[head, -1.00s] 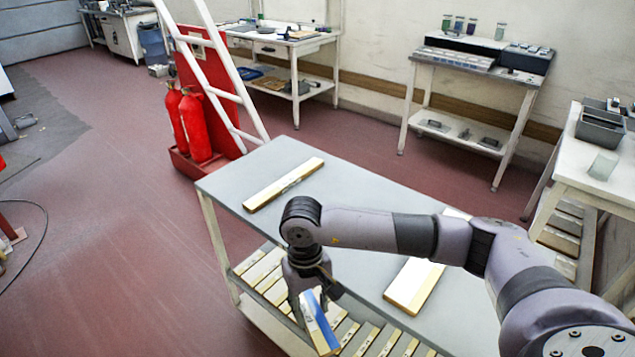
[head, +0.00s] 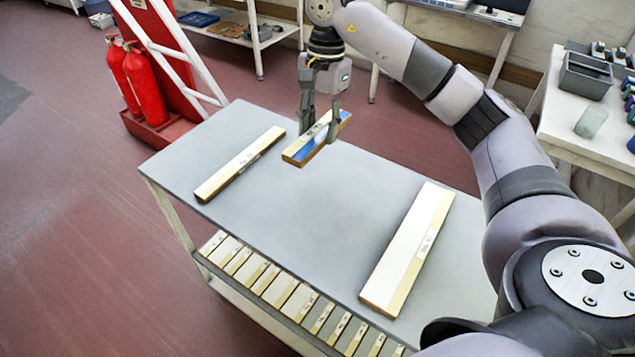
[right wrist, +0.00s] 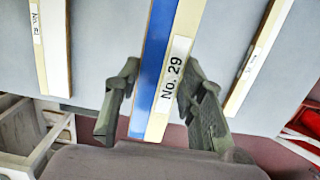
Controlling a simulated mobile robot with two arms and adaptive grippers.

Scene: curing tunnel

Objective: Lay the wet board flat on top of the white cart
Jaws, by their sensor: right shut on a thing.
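The wet board (head: 318,140) has a blue face and a cream edge strip; its label reads "No. 29" in the right wrist view (right wrist: 171,70). My right gripper (head: 319,125) is shut on it, one finger on each side. The board is over the far part of the grey top of the white cart (head: 300,225), between two other boards. It looks slightly raised above the top, but the exact gap is unclear. My left gripper is not in view.
A cream board (head: 240,163) lies on the cart top at left, and a wider one (head: 408,250) at right. Several boards (head: 270,280) fill the lower shelf. Bare top lies between the two boards. Red cylinders (head: 145,85) stand beyond the cart's left end.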

